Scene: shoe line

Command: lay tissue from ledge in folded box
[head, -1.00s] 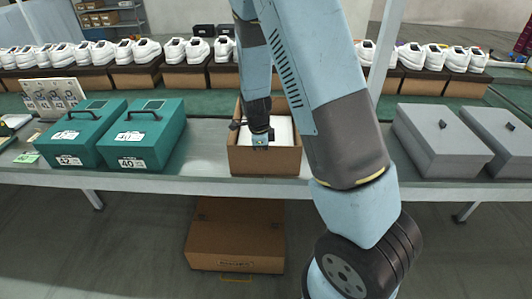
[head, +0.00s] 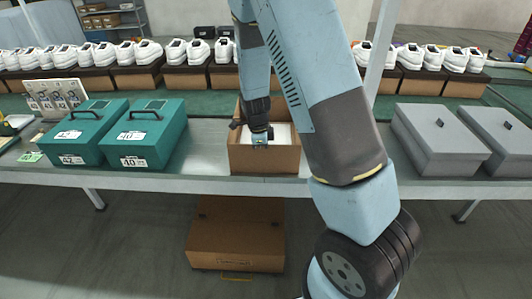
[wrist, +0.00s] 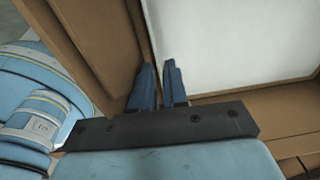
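The folded brown box (head: 264,160) stands open on the table in the middle of the head view, its back flap raised. White tissue (head: 282,133) lies inside it; in the wrist view the tissue (wrist: 235,40) is a flat white sheet between brown box walls. My gripper (head: 261,143) points down into the box at the tissue's left side. In the wrist view my gripper (wrist: 157,68) has its two dark blue fingers a little apart, with a narrow gap and nothing clearly between them. The right finger is close to or over the sheet's left edge; contact cannot be told.
Two green boxes (head: 145,135) stand left of the folded box, and two grey boxes (head: 440,140) stand right. White shoes on brown boxes line the back. A brown carton (head: 236,240) sits under the table. My arm hides the table right of the box.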

